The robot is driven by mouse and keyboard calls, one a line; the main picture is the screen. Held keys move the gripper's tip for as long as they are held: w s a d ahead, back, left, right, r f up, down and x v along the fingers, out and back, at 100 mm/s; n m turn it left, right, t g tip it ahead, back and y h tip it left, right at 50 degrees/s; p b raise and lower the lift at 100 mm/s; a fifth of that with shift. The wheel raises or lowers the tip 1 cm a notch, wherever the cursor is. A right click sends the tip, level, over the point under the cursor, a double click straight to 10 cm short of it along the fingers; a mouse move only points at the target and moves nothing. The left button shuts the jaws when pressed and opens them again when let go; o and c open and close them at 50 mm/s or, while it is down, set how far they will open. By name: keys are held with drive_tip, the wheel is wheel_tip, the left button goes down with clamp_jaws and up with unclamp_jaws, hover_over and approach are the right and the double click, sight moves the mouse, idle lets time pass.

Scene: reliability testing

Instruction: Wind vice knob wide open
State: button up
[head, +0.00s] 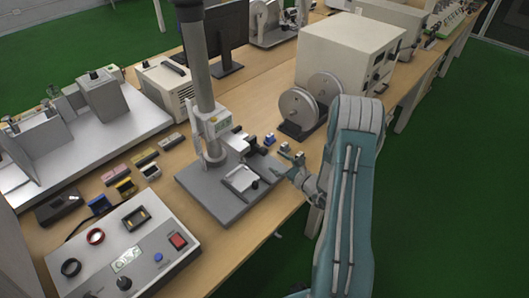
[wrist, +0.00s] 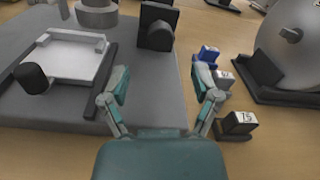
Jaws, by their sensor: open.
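The vice (head: 240,178) is a pale, flat, square frame on the dark grey base plate of a column-mounted test stand. In the wrist view the vice (wrist: 70,58) lies at upper left, left of my gripper. Its knob appears to be the short black cylinder (wrist: 32,77) at the near-left side of the vice; in the head view a small dark knob (head: 255,185) shows at its near-right side. My gripper (wrist: 162,82) is open and empty, its fingers spread over the plate's right edge and the bench. In the head view my gripper (head: 281,162) is right of the vice, apart from it.
Small labelled blocks in blue (wrist: 208,53) and black (wrist: 238,123) lie near my right finger. A twin-disc device (head: 310,104) stands behind, and the stand's column (head: 200,80) rises beyond the vice. A control box (head: 128,252) sits at front left.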

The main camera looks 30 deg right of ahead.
sight(266, 153)
drive_tip(key=x, duration=0.7)
clamp_jaws()
